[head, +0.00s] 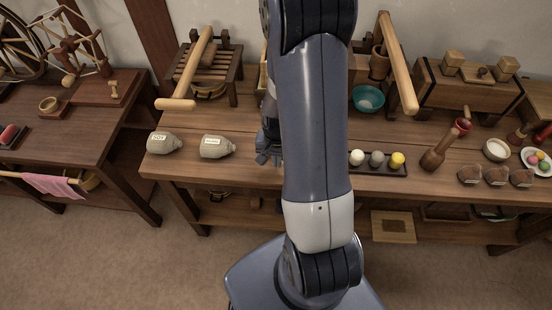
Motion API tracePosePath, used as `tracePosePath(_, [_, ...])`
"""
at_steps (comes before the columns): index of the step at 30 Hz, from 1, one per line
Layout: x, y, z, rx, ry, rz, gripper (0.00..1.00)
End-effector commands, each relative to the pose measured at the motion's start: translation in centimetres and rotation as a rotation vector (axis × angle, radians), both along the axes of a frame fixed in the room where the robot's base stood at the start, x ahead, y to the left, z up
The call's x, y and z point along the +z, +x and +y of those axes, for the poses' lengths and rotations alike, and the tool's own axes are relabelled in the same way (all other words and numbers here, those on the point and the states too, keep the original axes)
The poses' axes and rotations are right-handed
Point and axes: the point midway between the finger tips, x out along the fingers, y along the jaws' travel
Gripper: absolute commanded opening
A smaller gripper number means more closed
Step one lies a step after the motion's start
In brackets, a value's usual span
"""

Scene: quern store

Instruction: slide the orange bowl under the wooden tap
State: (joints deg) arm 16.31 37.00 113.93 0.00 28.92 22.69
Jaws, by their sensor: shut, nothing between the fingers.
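I cannot make out an orange bowl; my arm covers the middle of the bench (250,184). A teal bowl (368,99) stands toward the back of the bench, just right of my arm, near a wooden device with a long pale handle (398,70). I cannot make out a wooden tap for certain. My gripper (268,157) is low over the front middle of the bench, partly hidden behind my arm. It is shut and empty.
Two labelled grey jars (165,143) lie left of my gripper. Right of my arm are a dark tray (378,168) with three balls and a wooden pestle (440,148). A slatted wooden press (206,68) stands at the back left. Bare bench lies between jars and press.

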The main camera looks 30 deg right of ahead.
Motion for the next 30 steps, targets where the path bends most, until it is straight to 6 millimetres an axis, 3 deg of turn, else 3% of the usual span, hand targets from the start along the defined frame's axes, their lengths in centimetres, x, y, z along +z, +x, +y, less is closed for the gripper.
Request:
tracePosePath(6, [0.1,1.4,-1.2,-0.001,0.000,0.002,0.00])
tracePosePath(20, [0.0,1.9,-1.6,-0.001,0.000,0.002,0.00])
tracePosePath(30, [-0.1,6.4,-5.2,-0.003,0.000,0.000,0.00])
